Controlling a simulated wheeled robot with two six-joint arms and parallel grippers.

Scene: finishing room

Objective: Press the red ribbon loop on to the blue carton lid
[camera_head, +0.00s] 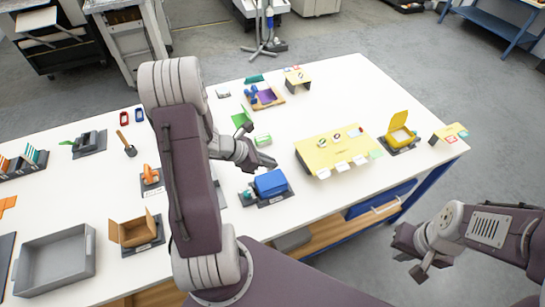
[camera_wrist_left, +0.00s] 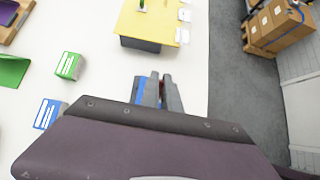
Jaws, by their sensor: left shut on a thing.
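The blue carton (camera_head: 271,183) sits closed on a dark mat near the front edge of the table. My left gripper (camera_head: 268,162) is just above and behind it, pointing down to the right. In the left wrist view, the fingers (camera_wrist_left: 160,92) are close together with a small red piece, the red ribbon loop (camera_wrist_left: 162,77), between them. Part of the blue carton (camera_wrist_left: 139,88) shows beside the fingers. The loop is mostly hidden, and I cannot tell whether it touches the lid. My right gripper (camera_head: 412,258) is empty, fingers apart, off the table's right side.
A yellow board (camera_head: 325,150) with white cards stands right of the blue carton. A yellow open box (camera_head: 399,133) is farther right. A small green box (camera_head: 262,140) lies behind my left gripper. A cardboard box (camera_head: 137,231) and grey tray (camera_head: 55,262) are at left.

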